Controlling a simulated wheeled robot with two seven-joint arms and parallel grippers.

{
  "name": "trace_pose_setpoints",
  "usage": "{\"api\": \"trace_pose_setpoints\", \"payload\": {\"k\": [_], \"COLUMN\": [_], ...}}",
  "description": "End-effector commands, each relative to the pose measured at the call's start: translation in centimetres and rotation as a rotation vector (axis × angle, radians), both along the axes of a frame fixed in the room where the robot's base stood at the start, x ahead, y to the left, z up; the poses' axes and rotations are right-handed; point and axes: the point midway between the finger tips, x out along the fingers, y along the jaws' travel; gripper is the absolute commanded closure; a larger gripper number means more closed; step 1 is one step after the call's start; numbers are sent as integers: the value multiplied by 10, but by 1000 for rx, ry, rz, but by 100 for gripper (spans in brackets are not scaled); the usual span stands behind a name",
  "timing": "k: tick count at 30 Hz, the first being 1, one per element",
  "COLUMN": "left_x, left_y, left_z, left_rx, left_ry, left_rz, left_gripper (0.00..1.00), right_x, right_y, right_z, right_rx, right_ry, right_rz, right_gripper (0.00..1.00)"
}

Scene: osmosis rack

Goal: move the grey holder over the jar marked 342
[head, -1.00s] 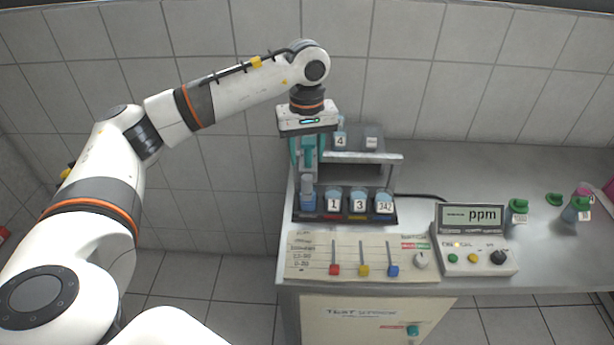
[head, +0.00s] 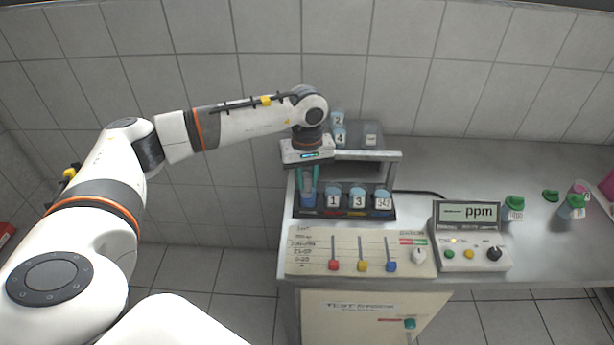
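My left gripper (head: 308,190) points down at the left end of the front rack (head: 345,215). Its teal fingers are on either side of a blue-grey piece (head: 307,201), which may be the grey holder. The fingers and wrist partly hide this piece, and I cannot tell whether they press on it. The jar marked 342 (head: 383,201) stands upright at the right end of the same rack. The jars marked 1 (head: 333,198) and 3 (head: 358,199) stand between. My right gripper is not in view.
A raised shelf (head: 388,155) behind the rack holds jars marked 2 (head: 338,119) and 4 (head: 340,137) and a grey block (head: 372,136). A slider panel (head: 350,251) lies in front. A ppm meter (head: 470,236) and green-capped bottles (head: 514,208) stand to the right.

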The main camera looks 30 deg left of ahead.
Motion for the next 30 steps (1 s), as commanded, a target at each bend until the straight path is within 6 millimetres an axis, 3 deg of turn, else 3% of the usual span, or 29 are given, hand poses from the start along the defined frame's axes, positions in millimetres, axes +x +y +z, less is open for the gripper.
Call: {"api": "trace_pose_setpoints", "payload": {"k": [1, 3, 14, 20, 30], "left_x": [0, 0, 7, 28, 77], "left_y": [0, 0, -11, -47, -127], "left_z": [0, 0, -1, -4, -3], "left_rx": [0, 0, -1, -4, -2], "left_ry": [0, 0, -1, -4, -5], "left_rz": [0, 0, -1, -5, -4], "left_gripper": [88, 100, 100, 100, 100], "right_x": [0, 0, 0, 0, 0], "right_y": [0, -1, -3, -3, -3], "right_z": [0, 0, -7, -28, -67], "right_rx": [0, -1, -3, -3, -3], "right_ry": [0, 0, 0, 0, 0], "right_rz": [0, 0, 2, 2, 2], "right_gripper": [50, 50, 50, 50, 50]}}
